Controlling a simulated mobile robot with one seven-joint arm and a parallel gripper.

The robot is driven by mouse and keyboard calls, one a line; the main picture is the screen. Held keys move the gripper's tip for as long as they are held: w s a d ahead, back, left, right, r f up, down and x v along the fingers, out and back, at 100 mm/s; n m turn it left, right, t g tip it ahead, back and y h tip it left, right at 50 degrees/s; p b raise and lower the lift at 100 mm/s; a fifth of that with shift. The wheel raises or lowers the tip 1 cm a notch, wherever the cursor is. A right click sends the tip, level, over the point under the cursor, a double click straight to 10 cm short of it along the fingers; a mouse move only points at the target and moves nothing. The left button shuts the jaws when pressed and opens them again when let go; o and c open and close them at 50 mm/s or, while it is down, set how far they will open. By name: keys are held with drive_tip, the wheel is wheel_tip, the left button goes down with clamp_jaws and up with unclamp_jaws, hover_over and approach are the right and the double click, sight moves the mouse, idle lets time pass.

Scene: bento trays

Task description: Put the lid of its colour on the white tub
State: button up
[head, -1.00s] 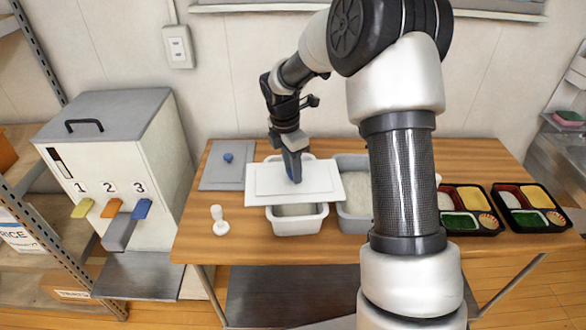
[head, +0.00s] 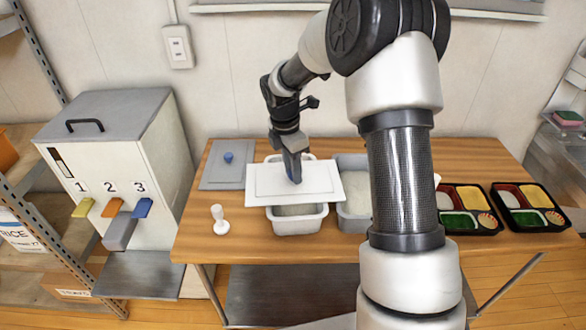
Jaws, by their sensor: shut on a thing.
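The white tub (head: 297,226) stands on the wooden table, left of a grey tub (head: 354,222); the front of its inside shows some pale contents. The white lid (head: 265,190) is over the tub's back and middle, reaching past its left and right sides. Whether the lid touches the tub's rim I cannot tell. A grey lid (head: 222,172) with a blue knob lies flat on the table to the left.
A white stamp-like tool (head: 219,221) stands on the table left of the tub. Two black bento trays (head: 471,231) with food sit at the right. A dispenser (head: 118,150) with numbered levers stands left of the table. My arm hides part of the table.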

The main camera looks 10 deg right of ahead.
idle(0.3)
drive_tip(key=o, duration=1.6)
drive_tip(key=shift+r+p, duration=2.95)
drive_tip(key=shift+r, duration=0.6)
clamp_jaws()
